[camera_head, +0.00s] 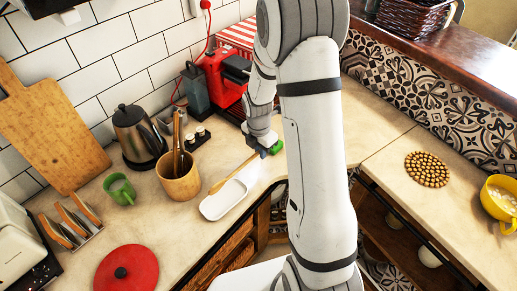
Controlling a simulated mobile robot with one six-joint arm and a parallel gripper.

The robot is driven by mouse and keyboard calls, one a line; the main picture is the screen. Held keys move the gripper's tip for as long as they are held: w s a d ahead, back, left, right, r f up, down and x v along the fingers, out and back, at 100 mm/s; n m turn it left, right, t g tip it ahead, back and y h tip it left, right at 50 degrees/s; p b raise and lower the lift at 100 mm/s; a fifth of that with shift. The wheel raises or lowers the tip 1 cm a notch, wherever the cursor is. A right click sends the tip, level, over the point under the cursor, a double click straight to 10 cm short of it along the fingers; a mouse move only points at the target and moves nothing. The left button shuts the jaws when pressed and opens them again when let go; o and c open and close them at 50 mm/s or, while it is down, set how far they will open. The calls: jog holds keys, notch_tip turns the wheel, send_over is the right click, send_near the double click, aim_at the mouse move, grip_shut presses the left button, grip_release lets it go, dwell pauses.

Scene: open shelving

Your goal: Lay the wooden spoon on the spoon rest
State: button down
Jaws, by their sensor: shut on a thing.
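The wooden spoon (236,171) runs diagonally down to the left from my gripper (266,151), with its head at the lower left end. My gripper is shut on the upper right end of its handle, low near the counter's front edge. The spoon rest (224,202) is a white oblong dish on the counter. The spoon's head shows at the dish's upper left edge. I cannot tell whether the spoon touches the dish or hangs just above it. My arm hides the counter to the right of the gripper.
A wooden utensil holder (179,187) stands just left of the dish. A kettle (137,133), green mug (119,190), toast rack (73,222) and red lid (127,270) are further left. A red coffee machine (224,78) stands behind. Something green (276,147) shows beside my gripper.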

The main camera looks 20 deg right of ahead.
notch_tip(320, 180, down, 7)
jog(key=b, duration=0.4)
jog(key=shift+r, duration=0.15)
jog(key=shift+s, duration=0.1)
jog(key=c, duration=1.4)
grip_release()
jog(key=shift+r, duration=0.55)
jog(key=r, duration=0.4)
jog(key=r+b, duration=0.1)
jog(key=r, duration=0.1)
jog(key=shift+s+a+r, duration=0.1)
jog(key=shift+a+r, duration=0.15)
jog(key=shift+r, duration=0.15)
jog(key=shift+s, duration=0.1)
